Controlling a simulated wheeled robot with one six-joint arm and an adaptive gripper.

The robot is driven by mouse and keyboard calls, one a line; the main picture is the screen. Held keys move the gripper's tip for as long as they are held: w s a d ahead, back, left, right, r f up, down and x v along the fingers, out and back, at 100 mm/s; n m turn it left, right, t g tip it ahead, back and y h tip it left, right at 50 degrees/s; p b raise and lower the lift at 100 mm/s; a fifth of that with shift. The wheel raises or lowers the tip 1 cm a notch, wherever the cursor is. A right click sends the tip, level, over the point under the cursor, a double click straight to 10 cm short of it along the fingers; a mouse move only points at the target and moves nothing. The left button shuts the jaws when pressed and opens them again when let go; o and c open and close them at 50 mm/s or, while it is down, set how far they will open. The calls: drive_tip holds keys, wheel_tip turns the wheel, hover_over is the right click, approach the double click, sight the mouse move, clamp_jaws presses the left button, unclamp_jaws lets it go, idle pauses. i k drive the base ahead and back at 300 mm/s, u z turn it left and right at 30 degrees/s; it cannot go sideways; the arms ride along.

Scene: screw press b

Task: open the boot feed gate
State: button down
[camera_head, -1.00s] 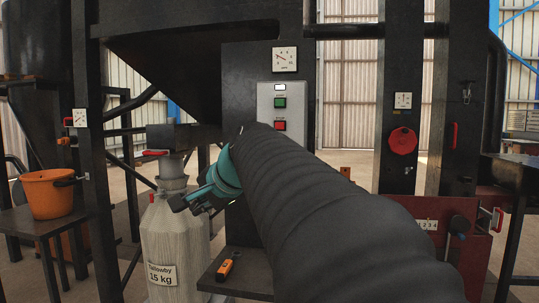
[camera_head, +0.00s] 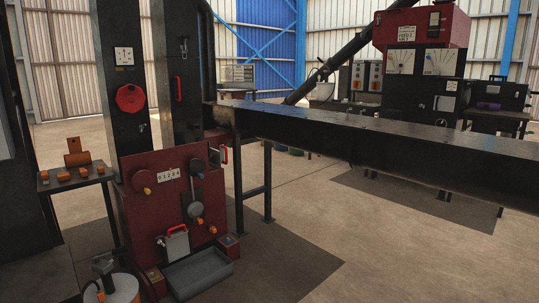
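I cannot tell for sure which part is the boot feed gate; no readable label names it. A red cabinet (camera_head: 165,205) at left centre carries a small plate with a red handle (camera_head: 176,230) low on its front, above a grey tray (camera_head: 198,271). Another red handle (camera_head: 223,153) is on its upper right side, at the near end of a long dark trough (camera_head: 380,145). A third red handle (camera_head: 178,88) is on the dark post above. My gripper and arm are out of view.
A red handwheel (camera_head: 130,98) is on the left post. A small table (camera_head: 75,177) with orange blocks stands at left. A light drum (camera_head: 112,290) is at the bottom left. A red-topped machine (camera_head: 420,28) stands at the far right. The floor at lower right is clear.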

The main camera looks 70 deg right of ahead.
sight(222, 148)
drive_tip(key=z, duration=2)
